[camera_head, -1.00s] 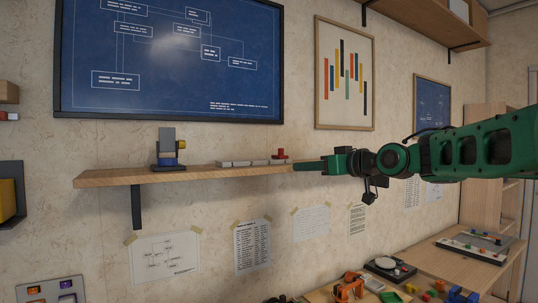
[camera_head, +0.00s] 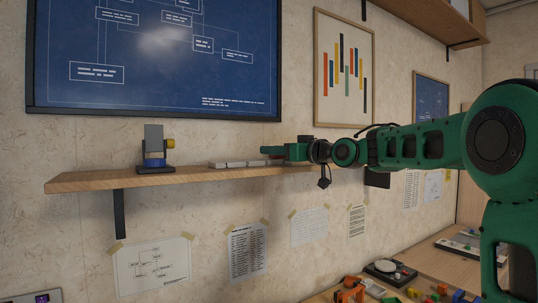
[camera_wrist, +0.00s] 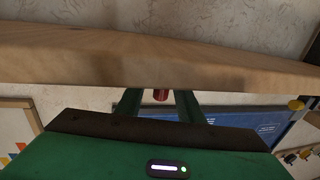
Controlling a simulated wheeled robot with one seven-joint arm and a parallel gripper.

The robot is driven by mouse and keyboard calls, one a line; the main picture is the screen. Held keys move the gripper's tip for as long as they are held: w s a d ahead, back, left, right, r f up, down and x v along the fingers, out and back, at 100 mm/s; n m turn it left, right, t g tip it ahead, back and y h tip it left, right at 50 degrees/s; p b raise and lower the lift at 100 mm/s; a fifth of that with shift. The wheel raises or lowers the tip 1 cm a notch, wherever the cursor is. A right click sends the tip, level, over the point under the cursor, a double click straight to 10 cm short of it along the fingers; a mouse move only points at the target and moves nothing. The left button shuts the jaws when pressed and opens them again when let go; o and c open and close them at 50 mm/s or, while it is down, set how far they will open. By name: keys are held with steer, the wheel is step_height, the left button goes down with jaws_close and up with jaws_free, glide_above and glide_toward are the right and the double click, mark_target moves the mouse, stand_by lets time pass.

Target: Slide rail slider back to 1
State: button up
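The grey slider rail (camera_head: 232,164) lies flat on the wooden wall shelf (camera_head: 100,181). Its red slider knob (camera_wrist: 160,95) shows in the wrist view between my two fingers, with a gap on each side. In the head view the knob is hidden by my gripper (camera_head: 268,151), which is at the rail's right end. My gripper (camera_wrist: 158,104) is open, and its green fingers stand on both sides of the knob. The shelf edge (camera_wrist: 150,62) hides part of the rail area in the wrist view. I cannot read any rail marks.
A blue framed poster (camera_head: 160,60) hangs behind. A workbench (camera_head: 440,258) with small coloured parts is below right. The shelf's left end is clear.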

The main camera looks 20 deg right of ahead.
steer(key=shift+x, duration=1.1)
jaws_close()
steer(key=shift+s, duration=0.1)
